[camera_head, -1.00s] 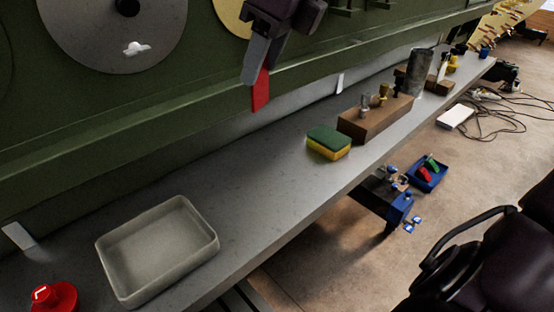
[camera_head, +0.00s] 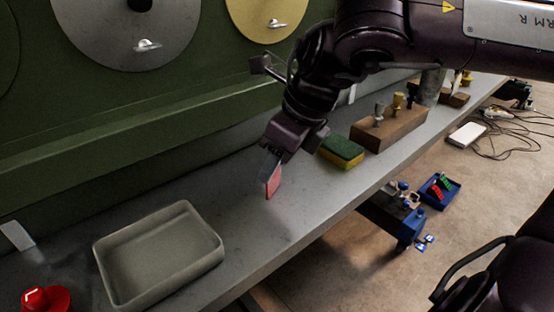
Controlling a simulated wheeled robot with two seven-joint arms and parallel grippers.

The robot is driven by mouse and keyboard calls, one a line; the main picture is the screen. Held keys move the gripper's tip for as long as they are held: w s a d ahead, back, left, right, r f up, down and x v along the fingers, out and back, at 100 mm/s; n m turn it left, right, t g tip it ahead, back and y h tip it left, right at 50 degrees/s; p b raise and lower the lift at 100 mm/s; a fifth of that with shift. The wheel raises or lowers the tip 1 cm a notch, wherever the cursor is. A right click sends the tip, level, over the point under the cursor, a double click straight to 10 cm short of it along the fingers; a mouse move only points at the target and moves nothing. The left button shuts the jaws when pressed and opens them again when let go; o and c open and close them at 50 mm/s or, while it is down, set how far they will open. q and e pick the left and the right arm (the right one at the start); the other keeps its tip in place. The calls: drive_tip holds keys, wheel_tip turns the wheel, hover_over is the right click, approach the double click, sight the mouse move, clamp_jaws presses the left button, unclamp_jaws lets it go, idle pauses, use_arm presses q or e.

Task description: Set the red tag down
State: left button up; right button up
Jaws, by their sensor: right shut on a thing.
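The red tag (camera_head: 273,181) hangs below my right gripper (camera_head: 271,166), which is shut on its upper part. The tag is upright, its lower end just above or at the grey bench top (camera_head: 285,225); I cannot tell whether it touches. My right arm comes in from the upper right and hides part of the green panel. My left gripper is not in view.
A shallow grey tray (camera_head: 160,258) stands on the bench at lower left, beside a red round object (camera_head: 46,299). A green and yellow sponge (camera_head: 341,151) and a wooden block with pegs (camera_head: 390,128) lie right of the gripper. Bench between tray and sponge is clear.

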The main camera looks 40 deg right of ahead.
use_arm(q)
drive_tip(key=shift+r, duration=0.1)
use_arm(e)
drive_tip(key=shift+f, duration=0.1)
drive_tip(key=o, duration=0.9)
drive_tip(key=shift+o, duration=0.2)
drive_tip(key=shift+r, duration=0.3)
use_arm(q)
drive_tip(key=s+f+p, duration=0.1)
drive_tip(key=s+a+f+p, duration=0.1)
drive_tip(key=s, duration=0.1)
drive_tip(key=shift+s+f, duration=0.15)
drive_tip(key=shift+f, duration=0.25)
use_arm(e)
drive_tip(key=v, duration=1.1)
drive_tip(key=shift+s+r, duration=0.2)
drive_tip(key=shift+r, duration=0.1)
